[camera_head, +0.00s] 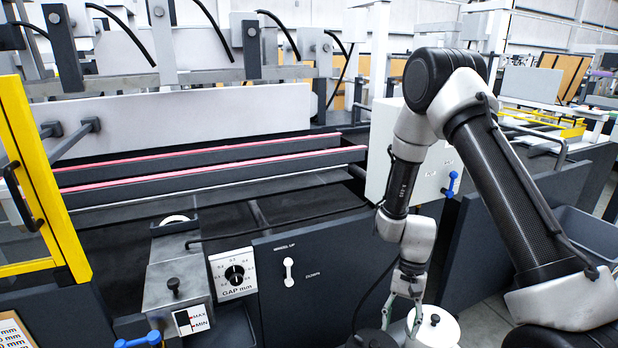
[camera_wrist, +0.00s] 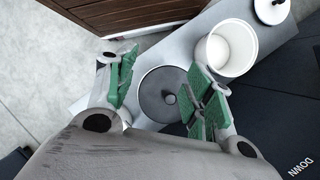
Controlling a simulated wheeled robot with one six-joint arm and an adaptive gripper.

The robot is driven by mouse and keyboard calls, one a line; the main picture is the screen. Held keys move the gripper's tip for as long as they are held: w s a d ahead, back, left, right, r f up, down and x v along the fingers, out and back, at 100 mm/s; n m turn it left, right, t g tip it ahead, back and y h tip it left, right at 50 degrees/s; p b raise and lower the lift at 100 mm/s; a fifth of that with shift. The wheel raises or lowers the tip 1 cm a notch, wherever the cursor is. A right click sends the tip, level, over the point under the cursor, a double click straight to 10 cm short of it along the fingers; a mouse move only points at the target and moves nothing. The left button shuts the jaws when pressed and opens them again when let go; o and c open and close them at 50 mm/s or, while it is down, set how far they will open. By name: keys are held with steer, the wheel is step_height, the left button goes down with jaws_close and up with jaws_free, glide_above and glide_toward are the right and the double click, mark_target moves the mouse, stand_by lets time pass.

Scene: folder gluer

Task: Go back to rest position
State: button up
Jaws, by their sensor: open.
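My gripper (camera_head: 408,302) hangs low at the lower middle-right of the head view, with its fingers pointing down beside the dark front panel. In the wrist view my gripper (camera_wrist: 165,90) is open, its green-padded fingers spread wide. A dark round lid (camera_wrist: 160,88) with a knob shows between and beyond the fingers. Nothing is seen held between the pads, and I cannot tell how far the lid is below them. My arm reaches up and then down from the right side of the head view.
A white cup (camera_wrist: 232,48) stands close to the right finger. A white lid (camera_head: 437,326) with a black knob is right of my gripper. The folder gluer's front panel (camera_head: 315,270) is left of it. A blue-handled lever (camera_head: 451,184) sits behind the arm. Grey floor (camera_wrist: 40,80) is clear at left.

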steer(key=s+d+r+n+t, duration=0.2)
steer(key=s+d+r+t, duration=0.1)
steer(key=r, duration=1)
steer(key=s+d+r+n+t+h, duration=0.1)
steer(key=s+d+r+t, duration=0.2)
steer(key=r, duration=1)
steer(key=s+d+r+n+t, duration=0.2)
steer(key=s+d+r, duration=0.4)
steer(key=r, duration=0.8)
steer(key=shift+s+d+n+t+h, duration=0.2)
steer(key=shift+s+n+t+h, duration=0.15)
steer(key=shift+s, duration=0.5)
